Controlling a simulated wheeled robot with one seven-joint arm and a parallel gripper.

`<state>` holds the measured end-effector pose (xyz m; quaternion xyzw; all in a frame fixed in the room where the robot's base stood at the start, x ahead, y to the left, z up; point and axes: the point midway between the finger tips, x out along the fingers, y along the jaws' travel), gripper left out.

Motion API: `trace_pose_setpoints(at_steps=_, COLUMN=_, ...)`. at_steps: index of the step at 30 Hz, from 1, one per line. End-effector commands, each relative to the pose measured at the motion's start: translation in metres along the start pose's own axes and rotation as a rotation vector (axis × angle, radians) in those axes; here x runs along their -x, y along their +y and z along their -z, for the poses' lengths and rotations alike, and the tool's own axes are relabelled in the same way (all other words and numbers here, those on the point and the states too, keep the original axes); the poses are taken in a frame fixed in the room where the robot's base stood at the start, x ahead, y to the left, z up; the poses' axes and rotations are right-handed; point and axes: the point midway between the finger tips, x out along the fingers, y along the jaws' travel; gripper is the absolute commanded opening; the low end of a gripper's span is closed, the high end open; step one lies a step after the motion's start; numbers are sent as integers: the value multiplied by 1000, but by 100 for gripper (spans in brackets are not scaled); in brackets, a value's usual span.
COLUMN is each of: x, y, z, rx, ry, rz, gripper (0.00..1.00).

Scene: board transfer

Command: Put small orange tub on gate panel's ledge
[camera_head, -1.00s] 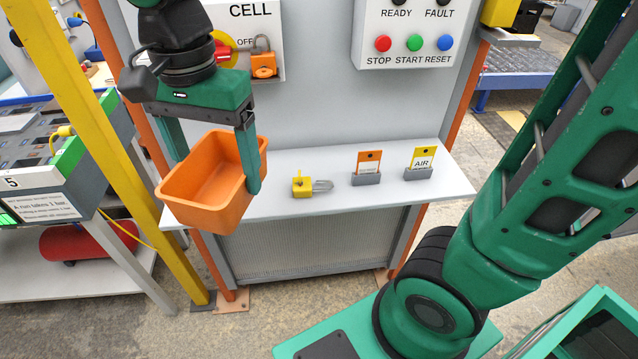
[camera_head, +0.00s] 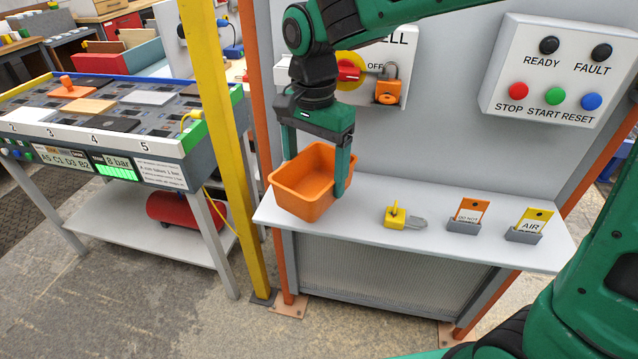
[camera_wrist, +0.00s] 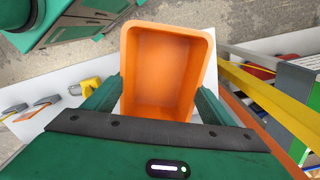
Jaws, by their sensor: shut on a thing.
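The small orange tub (camera_head: 308,181) is empty and upright, at the left end of the gate panel's white ledge (camera_head: 360,208). My gripper (camera_head: 316,168) is shut on the tub, with one green finger on each side of it. In the wrist view the tub (camera_wrist: 164,72) sits between the fingers and its inside is bare. The tub's base is at or just above the ledge; I cannot tell whether it touches. The gate panel (camera_head: 440,110) rises behind the ledge.
On the ledge to the right are a yellow padlock (camera_head: 397,216), an orange tag in a holder (camera_head: 468,216) and a yellow AIR tag (camera_head: 530,226). A yellow post (camera_head: 222,130) stands left of the ledge. A bench of boards (camera_head: 100,110) is further left.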

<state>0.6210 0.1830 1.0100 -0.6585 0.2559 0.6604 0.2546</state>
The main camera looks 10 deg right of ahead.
Motion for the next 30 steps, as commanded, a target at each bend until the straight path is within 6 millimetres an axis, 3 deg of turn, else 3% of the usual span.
trace_pose_setpoints(at_steps=7, x=-13, y=-9, z=12, rx=-1, ry=1, rz=0, gripper=54)
trace_pose_setpoints(at_steps=15, x=-46, y=-9, z=11, rx=0, ry=0, rz=0, gripper=54)
trace_pose_setpoints(at_steps=27, x=-50, y=-9, z=12, rx=-2, ry=1, rz=1, gripper=54)
trace_pose_setpoints(at_steps=28, x=-51, y=-9, z=12, rx=-2, ry=1, rz=1, gripper=80)
trace_pose_setpoints(at_steps=30, x=-51, y=-9, z=12, rx=-2, ry=1, rz=1, gripper=96)
